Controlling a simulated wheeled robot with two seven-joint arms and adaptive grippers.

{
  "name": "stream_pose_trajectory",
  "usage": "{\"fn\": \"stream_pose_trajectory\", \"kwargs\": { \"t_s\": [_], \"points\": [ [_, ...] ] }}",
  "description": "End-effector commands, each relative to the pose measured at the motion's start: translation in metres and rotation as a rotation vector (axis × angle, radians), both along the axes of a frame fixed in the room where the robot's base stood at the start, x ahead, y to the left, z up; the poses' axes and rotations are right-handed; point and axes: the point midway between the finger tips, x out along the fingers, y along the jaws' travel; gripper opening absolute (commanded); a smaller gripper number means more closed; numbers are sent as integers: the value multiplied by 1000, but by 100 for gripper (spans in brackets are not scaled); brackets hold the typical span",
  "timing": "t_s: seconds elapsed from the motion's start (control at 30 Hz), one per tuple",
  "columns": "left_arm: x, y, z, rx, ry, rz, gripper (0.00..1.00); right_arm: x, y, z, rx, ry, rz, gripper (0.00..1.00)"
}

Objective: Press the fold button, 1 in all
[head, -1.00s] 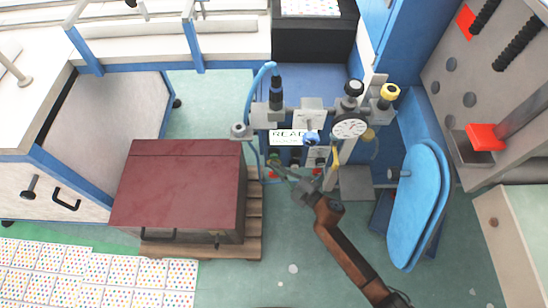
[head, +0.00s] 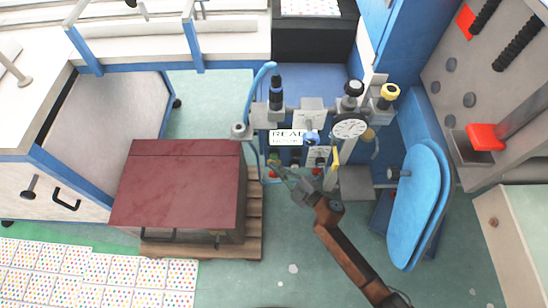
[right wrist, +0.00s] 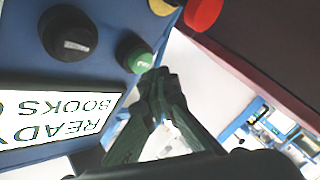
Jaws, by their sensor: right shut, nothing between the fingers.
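A green button (right wrist: 140,62) sticks out of the blue machine panel in the right wrist view, near a black knob (right wrist: 68,33). A red button (right wrist: 203,12) is at the top of that view, beside a yellow part (right wrist: 162,6). No label shows which one is the fold button. My right gripper (right wrist: 161,80) is shut and empty, with its tips close beside the green button; I cannot tell if they touch it. In the head view the right gripper (head: 274,168) is at the panel's front. My left gripper is not in view.
A display (head: 287,137) reads READY, with a BOOKS line below. A dark red block (head: 180,185) on a wooden pallet (head: 253,215) stands left of the gripper. A dial gauge (head: 349,128) and a blue padded board (head: 418,205) are to the right. Green floor is open in front.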

Motion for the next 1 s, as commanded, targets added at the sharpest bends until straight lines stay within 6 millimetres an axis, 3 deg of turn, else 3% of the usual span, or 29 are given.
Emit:
{"fn": "stream_pose_trajectory", "kwargs": {
  "t_s": [1.0],
  "points": [
    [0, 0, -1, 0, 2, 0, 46, 12, 0, 0, 0, 0, 0, 0]
  ]
}}
